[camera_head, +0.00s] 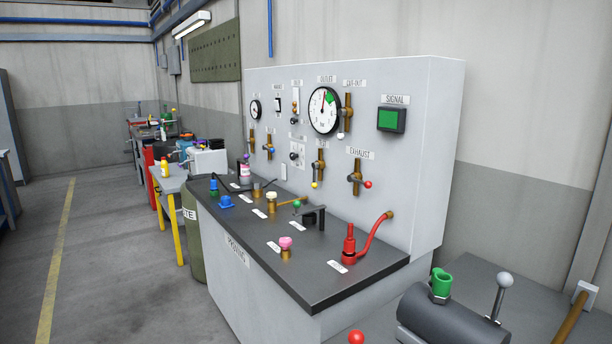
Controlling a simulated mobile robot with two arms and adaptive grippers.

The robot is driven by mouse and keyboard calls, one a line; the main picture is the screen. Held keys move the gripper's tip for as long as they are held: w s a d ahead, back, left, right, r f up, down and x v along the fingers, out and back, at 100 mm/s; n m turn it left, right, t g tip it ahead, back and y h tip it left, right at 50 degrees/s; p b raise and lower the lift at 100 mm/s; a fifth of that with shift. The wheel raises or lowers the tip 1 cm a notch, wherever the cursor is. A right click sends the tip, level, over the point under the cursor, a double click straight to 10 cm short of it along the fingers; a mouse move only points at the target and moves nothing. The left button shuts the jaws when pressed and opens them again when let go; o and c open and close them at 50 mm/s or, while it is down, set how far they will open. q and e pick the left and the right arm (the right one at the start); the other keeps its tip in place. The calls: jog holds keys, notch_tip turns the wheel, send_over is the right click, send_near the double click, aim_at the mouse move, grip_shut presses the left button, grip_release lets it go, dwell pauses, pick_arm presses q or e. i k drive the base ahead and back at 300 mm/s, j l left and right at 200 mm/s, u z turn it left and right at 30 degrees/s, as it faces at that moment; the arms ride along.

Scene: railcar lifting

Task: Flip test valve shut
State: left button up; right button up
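A grey test bench (375,295) with a dark top and an upright panel stands in the middle of the head view. The panel carries brass valves: one under the CUT-OUT label with a white ball (341,136), one with a yellow ball (314,185), and one under the EXHAUST label with a red ball (368,184). On the top, a brass lever with a green ball (297,203) sits beside a dark fitting (312,216). The small labels on the top are too small to read, so I cannot tell which is the test valve. Neither gripper is in view.
A large dial gauge (323,110) and a green SIGNAL lamp (391,119) are on the panel. A red fitting with a hose (349,247) stands on the bench top. A dark cylinder (450,318) lies at bottom right. The floor at left (120,280) is clear.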

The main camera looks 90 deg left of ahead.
aim_at(314, 166)
jog(key=u, duration=2.75)
jog(key=i+j+z, duration=0.1)
jog(key=i+j, duration=0.2)
jog(key=j, duration=0.2)
jog(key=i+j, duration=0.3)
jog(key=j, duration=0.2)
jog(key=i+j+z, duration=0.15)
jog(key=i+j, duration=0.15)
jog(key=j, duration=0.2)
jog(key=i+j+z, duration=0.1)
jog(key=i+j, duration=0.15)
jog(key=j, duration=0.3)
jog(key=i+j, duration=0.25)
jog(key=j, duration=0.3)
jog(key=i+j+z, duration=0.15)
jog(key=j, duration=0.4)
jog(key=i+j, duration=0.3)
jog(key=j, duration=0.3)
jog(key=i+j+z, duration=0.15)
jog(key=j, duration=0.4)
jog(key=i, duration=0.1)
